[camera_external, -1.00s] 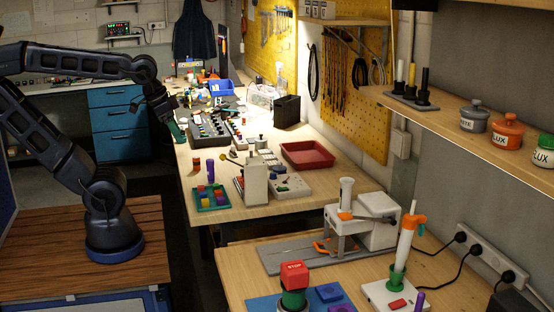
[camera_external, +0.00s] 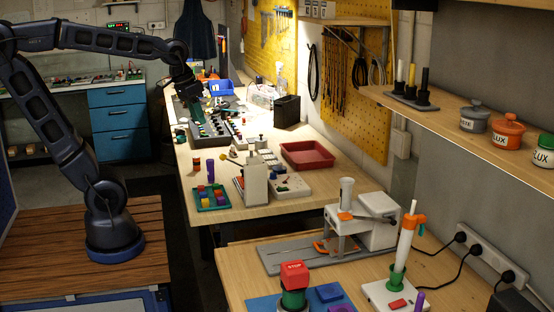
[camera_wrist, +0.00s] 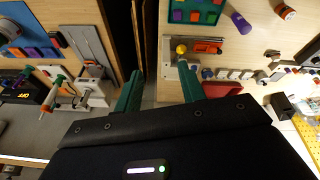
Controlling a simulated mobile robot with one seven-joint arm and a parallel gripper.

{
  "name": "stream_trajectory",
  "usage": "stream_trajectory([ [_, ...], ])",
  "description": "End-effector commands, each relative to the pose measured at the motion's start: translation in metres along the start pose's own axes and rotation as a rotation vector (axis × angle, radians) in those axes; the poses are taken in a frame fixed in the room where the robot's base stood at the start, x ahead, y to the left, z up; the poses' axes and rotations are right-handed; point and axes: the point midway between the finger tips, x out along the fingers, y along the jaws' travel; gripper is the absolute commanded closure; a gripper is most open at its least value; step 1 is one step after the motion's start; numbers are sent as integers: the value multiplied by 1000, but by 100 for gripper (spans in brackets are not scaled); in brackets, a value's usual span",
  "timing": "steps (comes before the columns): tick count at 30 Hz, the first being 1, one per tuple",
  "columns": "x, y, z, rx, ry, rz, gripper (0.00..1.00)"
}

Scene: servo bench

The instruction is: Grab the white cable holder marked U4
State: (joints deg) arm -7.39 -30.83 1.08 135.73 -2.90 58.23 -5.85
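Several small white pieces (camera_external: 268,158) stand in a cluster on the long bench, left of the red tray; one of them may be the cable holder marked U4, but no U4 marking can be read. Small white pieces in a row also show in the wrist view (camera_wrist: 222,74), right of my fingers. My gripper (camera_external: 196,110) is above the far left part of the long bench, apart from the white cluster. In the wrist view my gripper (camera_wrist: 158,84) has its two green fingers spread wide with nothing between them.
The red tray (camera_external: 308,154) lies by the bench's right side. A green tray (camera_external: 222,205) of coloured blocks and a beige upright device (camera_external: 255,183) stand at the near end. A dark row of modules (camera_external: 212,132) lies under my gripper. Bare wood shows at the left front.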

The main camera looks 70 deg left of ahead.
Motion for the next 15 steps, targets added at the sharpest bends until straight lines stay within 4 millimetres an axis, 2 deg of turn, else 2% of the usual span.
stream_trajectory([
  [1,1,-5,-15,-42,-16,-2,60],
  [8,8,-32,-75,-227,-79,-4,60],
  [15,25,-72,-134,-421,-143,-7,60],
])
